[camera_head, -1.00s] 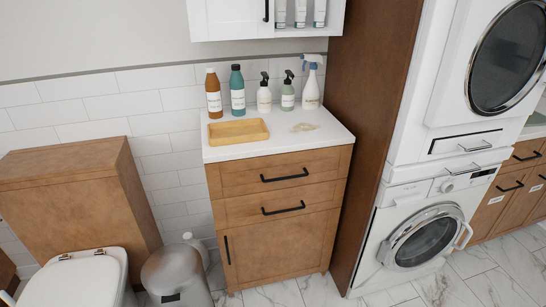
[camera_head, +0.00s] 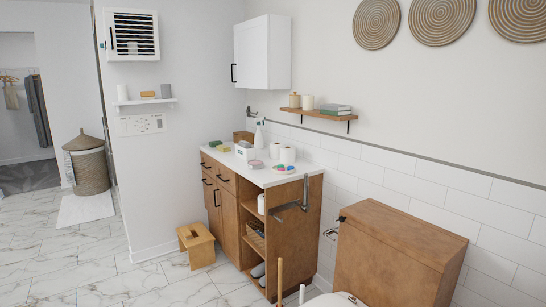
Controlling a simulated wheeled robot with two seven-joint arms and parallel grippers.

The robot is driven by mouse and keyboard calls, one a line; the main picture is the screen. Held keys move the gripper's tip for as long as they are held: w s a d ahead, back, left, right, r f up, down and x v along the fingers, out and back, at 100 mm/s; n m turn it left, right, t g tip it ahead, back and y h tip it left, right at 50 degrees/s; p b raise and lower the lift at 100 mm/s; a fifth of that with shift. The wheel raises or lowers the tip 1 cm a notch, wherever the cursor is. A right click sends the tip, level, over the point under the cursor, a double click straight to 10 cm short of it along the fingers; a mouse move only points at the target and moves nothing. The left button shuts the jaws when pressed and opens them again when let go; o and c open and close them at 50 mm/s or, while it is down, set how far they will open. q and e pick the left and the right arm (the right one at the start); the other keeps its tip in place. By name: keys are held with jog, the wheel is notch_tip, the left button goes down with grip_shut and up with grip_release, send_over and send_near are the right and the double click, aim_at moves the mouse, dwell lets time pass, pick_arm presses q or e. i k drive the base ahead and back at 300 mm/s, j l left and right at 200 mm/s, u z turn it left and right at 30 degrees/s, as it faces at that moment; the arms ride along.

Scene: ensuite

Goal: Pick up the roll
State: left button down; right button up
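Two white rolls stand side by side on the white counter of the wooden vanity: one roll (camera_head: 288,154) nearer the front right, the other roll (camera_head: 275,151) just left of it. Another white roll-like thing (camera_head: 261,204) sits in the vanity's open side shelf, partly hidden. An empty-looking metal holder (camera_head: 291,206) is on the vanity's end panel. Neither of my grippers is in view.
The vanity counter (camera_head: 229,160) also holds a spray bottle (camera_head: 259,135), a white box (camera_head: 245,152), and small coloured items. A wooden stool (camera_head: 196,246) stands before it. A wooden cistern box (camera_head: 398,255) is at right.

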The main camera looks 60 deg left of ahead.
aim_at(288, 152)
jog(key=u, duration=2)
jog(key=i+j+z, duration=0.2)
jog(key=i+j, duration=0.9)
jog(key=i, duration=0.1)
